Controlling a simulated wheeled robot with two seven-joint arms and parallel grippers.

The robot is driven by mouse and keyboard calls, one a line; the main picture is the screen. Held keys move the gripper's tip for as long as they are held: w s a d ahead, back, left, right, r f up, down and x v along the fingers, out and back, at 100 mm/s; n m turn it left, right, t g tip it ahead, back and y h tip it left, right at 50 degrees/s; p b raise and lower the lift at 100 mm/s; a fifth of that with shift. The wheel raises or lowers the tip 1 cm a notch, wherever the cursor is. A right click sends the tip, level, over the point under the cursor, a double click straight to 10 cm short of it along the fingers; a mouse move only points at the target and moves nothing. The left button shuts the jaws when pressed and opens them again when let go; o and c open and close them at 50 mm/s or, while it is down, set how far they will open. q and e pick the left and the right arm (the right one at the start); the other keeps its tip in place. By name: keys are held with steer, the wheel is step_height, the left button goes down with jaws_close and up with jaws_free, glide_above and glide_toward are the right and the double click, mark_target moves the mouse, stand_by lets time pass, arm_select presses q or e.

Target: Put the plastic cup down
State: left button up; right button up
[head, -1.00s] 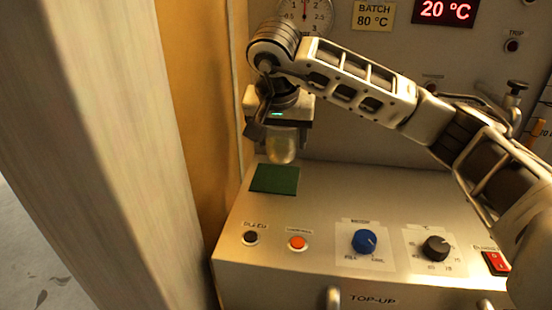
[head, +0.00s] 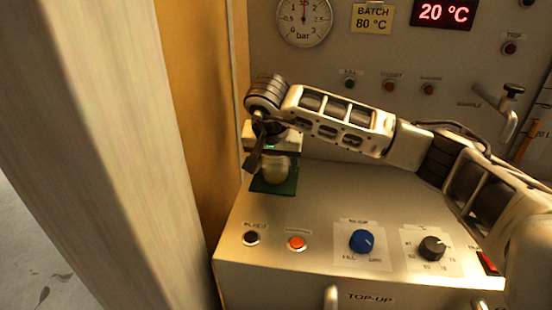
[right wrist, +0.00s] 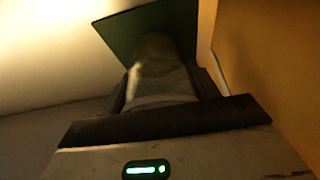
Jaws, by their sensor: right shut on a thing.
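The plastic cup (head: 275,170) is clear with a yellowish tint. My right gripper (head: 268,160) is shut on it. In the head view the cup is upright over the green mat (head: 285,187), at the left end of the panel top. I cannot tell for sure whether its base touches the mat. In the right wrist view the cup (right wrist: 160,75) sits between the dark fingers, with the green mat (right wrist: 120,35) beyond it. My left gripper is not in view.
In front of the mat are a black button (head: 251,237) and an orange button (head: 297,243). A blue knob (head: 363,241) and a black knob (head: 432,248) stand to the right. A wooden post (head: 110,150) and tan wall (head: 195,110) bound the left.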

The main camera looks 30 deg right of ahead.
steer(key=shift+f, duration=0.2)
steer(key=o, duration=1.1)
steer(key=shift+r, duration=0.1)
steer(key=shift+s+a+r, duration=0.1)
steer(key=shift+r, duration=0.3)
steer(key=v, duration=1.1)
steer(key=shift+s+r+b, duration=0.1)
steer(key=shift+r+b, duration=0.15)
steer(key=shift+b, duration=0.15)
